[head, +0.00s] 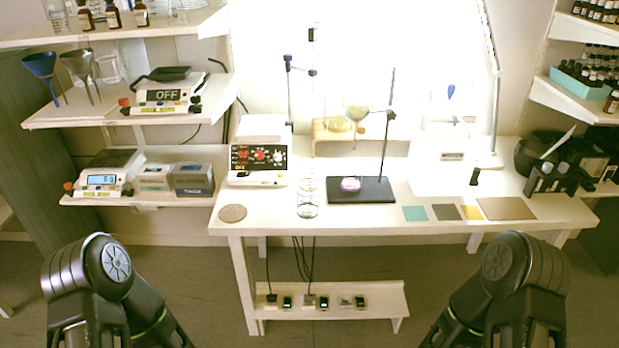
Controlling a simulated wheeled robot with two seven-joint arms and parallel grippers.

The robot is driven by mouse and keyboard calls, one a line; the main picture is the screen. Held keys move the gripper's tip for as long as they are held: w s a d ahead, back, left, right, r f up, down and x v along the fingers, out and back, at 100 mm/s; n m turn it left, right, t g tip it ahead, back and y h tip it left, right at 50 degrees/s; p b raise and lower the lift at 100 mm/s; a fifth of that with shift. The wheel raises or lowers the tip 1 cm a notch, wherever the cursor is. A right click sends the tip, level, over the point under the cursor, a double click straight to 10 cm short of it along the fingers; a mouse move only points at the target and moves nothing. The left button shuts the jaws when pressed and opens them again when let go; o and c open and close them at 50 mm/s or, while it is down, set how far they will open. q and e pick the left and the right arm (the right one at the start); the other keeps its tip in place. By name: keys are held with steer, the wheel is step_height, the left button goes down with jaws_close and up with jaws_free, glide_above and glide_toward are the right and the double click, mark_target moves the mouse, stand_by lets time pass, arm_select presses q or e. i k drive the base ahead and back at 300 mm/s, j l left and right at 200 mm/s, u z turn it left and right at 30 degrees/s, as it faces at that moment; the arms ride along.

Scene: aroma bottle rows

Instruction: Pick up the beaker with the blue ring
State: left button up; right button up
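A clear glass vessel (307,203) stands upright near the front edge of the white table (450,221), below the control box. It may be the beaker, but I cannot make out a blue ring on it. A small low glass dish with pink contents (350,184) sits on the black base of a stand (374,195). Other clear glassware is faint against the bright background, so I cannot tell whether any of it has a blue ring. Only links of my two arms show at the lower left and lower right; neither gripper is in view.
A white box with red dials (259,157) stands at the table's left. Flat coloured tiles (415,213), a brown board (507,208) and a round coaster (232,213) lie along the front. Scales and funnels fill the left shelves; dark bottles stand at right.

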mark_target(352, 176)
steer(key=i+j, duration=0.1)
steer(key=i, duration=0.15)
steer(key=i+j, duration=0.15)
steer(key=i, duration=0.15)
steer(key=z, duration=1.2)
